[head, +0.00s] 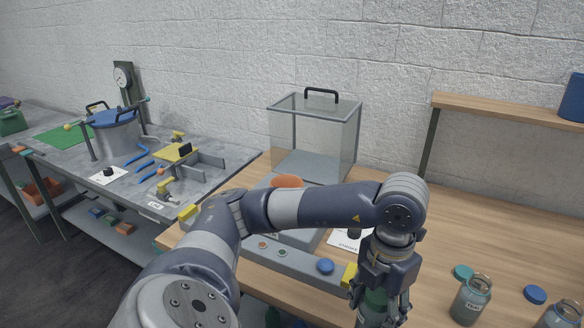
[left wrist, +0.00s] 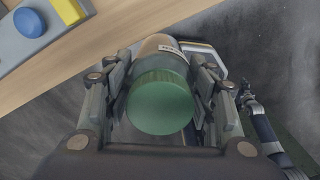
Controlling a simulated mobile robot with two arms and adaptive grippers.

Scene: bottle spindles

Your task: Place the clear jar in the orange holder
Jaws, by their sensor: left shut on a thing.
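My left gripper (head: 382,290) is shut on a jar (head: 372,310) with a green lid, at the bottom of the head view. In the left wrist view the gripper (left wrist: 163,75) has a finger on each side of the jar, with its green lid (left wrist: 160,103) towards the camera. The jar's body (left wrist: 160,45) looks see-through, with a brownish tint and a white label. Floor shows around it, beyond the table edge. An orange round piece (head: 287,181), perhaps the holder, shows on the grey bench device behind my left arm, which hides much of it. My right gripper is not in view.
A clear box with a black handle (head: 320,130) stands behind the orange piece. Labelled jars (head: 472,302) and loose lids (head: 535,294) are on the wooden table's right. A blue button (head: 325,266) and a yellow block (head: 349,274) are at the device's front.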

